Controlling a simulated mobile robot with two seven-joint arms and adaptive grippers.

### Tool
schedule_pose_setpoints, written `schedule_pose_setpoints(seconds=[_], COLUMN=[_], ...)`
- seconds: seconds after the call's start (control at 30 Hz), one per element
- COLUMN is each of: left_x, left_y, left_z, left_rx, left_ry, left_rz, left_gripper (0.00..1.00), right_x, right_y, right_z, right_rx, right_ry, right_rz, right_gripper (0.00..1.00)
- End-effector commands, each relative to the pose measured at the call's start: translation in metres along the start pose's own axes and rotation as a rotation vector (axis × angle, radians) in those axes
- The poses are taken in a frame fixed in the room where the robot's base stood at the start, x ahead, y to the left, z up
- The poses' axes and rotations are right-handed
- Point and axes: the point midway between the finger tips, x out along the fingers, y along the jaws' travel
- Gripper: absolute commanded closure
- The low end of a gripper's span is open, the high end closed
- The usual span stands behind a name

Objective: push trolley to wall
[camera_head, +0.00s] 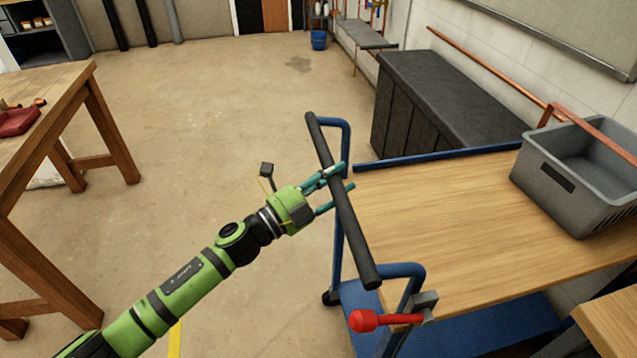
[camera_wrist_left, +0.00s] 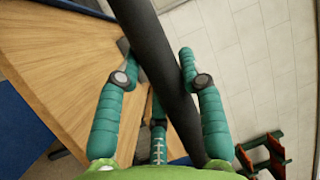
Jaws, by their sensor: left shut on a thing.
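The trolley has a wooden top (camera_head: 430,215), a blue frame and a dark push handle (camera_head: 355,235) at its left end. My left gripper (camera_head: 340,180) is shut on the handle, a little above its middle in the head view. In the left wrist view the dark handle bar (camera_wrist_left: 155,60) runs between the teal fingers (camera_wrist_left: 158,85). A red-knobbed lever (camera_head: 365,320) sits at the trolley's near corner. The white wall (camera_head: 500,45) is on the right, beyond the trolley. My right gripper is not in view.
A dark cabinet (camera_head: 410,120) stands along the wall, close behind the trolley. A wooden workbench (camera_head: 60,95) is at left. The floor between is largely clear. A blue bucket (camera_head: 319,40) stands far back.

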Motion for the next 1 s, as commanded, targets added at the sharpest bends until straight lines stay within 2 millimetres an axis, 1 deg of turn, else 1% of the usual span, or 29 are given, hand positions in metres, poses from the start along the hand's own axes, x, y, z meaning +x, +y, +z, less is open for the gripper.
schedule_pose_setpoints(seconds=[0.03,0.1,0.3,0.4,0.6,0.83,0.87,0.9,0.93,1.0], left_x=[0.008,0.016,0.034,0.038,0.041,0.041,0.041,0.041,0.041,0.041], left_y=[-0.001,0.001,0.004,0.006,0.006,0.006,0.006,0.006,0.006,0.006], left_z=[-0.003,-0.006,-0.013,-0.015,-0.016,-0.016,-0.016,-0.016,-0.016,-0.016], left_rx=[0.007,0.007,0.007,0.008,0.008,0.008,0.007,0.007,0.007,0.006], left_ry=[0.003,0.002,0.002,0.001,0.000,0.000,0.000,-0.001,0.000,0.000], left_rz=[-0.006,-0.006,-0.005,-0.004,-0.003,-0.004,-0.004,-0.005,-0.004,-0.004], left_gripper=[1.00,1.00,1.00,1.00,1.00,1.00,0.57,0.41,0.36,0.36], right_x=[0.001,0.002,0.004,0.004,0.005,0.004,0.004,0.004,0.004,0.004], right_y=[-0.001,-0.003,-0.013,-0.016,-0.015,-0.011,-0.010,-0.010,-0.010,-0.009], right_z=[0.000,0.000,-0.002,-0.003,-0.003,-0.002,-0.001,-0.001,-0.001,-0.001], right_rx=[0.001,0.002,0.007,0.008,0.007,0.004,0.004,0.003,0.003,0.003], right_ry=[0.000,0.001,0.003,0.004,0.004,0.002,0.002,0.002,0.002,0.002], right_rz=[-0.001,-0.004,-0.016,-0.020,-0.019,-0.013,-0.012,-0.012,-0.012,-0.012], right_gripper=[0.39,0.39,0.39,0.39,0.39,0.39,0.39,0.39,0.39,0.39])
